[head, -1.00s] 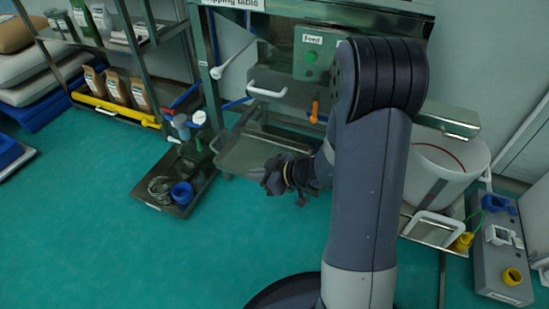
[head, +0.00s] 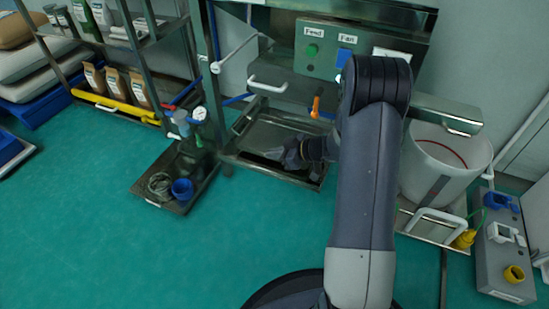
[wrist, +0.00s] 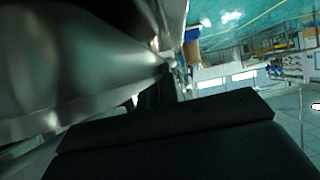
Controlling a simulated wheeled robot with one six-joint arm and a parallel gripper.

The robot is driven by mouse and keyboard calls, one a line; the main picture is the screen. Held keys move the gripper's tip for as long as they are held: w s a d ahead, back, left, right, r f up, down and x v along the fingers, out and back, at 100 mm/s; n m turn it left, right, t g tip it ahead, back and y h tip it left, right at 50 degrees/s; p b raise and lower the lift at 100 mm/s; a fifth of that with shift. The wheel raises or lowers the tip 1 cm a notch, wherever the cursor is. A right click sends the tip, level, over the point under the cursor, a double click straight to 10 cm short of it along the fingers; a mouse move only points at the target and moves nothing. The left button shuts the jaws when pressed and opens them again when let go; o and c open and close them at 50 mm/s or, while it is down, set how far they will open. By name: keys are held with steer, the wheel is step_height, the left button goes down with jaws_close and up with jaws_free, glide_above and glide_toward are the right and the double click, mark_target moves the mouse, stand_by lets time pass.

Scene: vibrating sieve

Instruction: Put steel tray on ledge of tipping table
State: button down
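The steel tray (head: 258,133) shows in the head view as a shallow grey metal pan at the low front ledge of the tipping table (head: 228,150). It looks roughly level, but I cannot tell whether it rests fully on the ledge. My gripper (head: 286,154) is at the tray's front right part, overlapping it in the picture. Its fingertips are small and dark there, so their grip is unclear. In the wrist view a large blurred metal surface (wrist: 75,65) fills the left side, very close to the camera, beside a dark gripper part.
A dark floor tray (head: 150,192) with a blue cup (head: 182,190) lies left of the table. An orange handle (head: 315,107) and a white handle (head: 268,86) stick out above the ledge. A white bucket (head: 440,165) stands right. The floor at front left is clear.

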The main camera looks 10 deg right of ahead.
steer(key=shift+w+d+f, duration=0.1)
steer(key=shift+w+f, duration=0.1)
steer(key=shift+f, duration=0.7)
steer(key=shift+f+b, duration=0.15)
steer(key=shift+b, duration=0.3)
steer(key=c, duration=2.1)
jaws_free()
steer(key=shift+c, duration=0.2)
steer(key=o, duration=0.5)
steer(key=shift+c, duration=0.2)
steer(key=shift+s+d+r+p, duration=0.1)
steer(key=shift+d+r+p, duration=0.05)
steer(key=shift+r+p, duration=0.25)
steer(key=p+v, duration=0.2)
steer(key=v, duration=0.9)
steer(key=shift+s+d, duration=0.2)
steer(key=shift+d, duration=0.05)
steer(key=shift+f, duration=0.1)
